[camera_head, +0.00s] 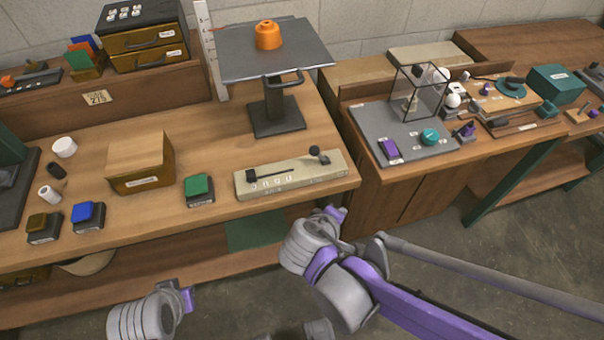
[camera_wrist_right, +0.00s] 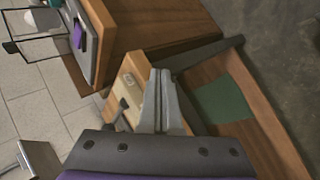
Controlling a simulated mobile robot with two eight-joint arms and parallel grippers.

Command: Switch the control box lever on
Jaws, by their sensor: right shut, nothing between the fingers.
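The control box (camera_head: 255,186) is a long beige box lying near the front edge of the wooden bench. A lever with a round black knob (camera_head: 315,151) stands at its right end, and a dark slider bar lies along its top. In the right wrist view the beige box (camera_wrist_right: 131,84) shows beside the fingertips, partly hidden by them, with a dark lever (camera_wrist_right: 121,112) on it. My right gripper (camera_head: 337,214) is shut and empty, in front of the bench, apart from the lever; its fingers (camera_wrist_right: 160,78) are together. My left gripper (camera_head: 187,299) is low at the front left; its jaws are unclear.
A green-topped block (camera_head: 198,187) sits left of the box. A dark stand (camera_head: 275,60) bearing an orange part (camera_head: 268,35) rises behind it. A cardboard box (camera_head: 139,163) stands further left. A grey board (camera_head: 385,130) with a wire-frame case is on the right bench.

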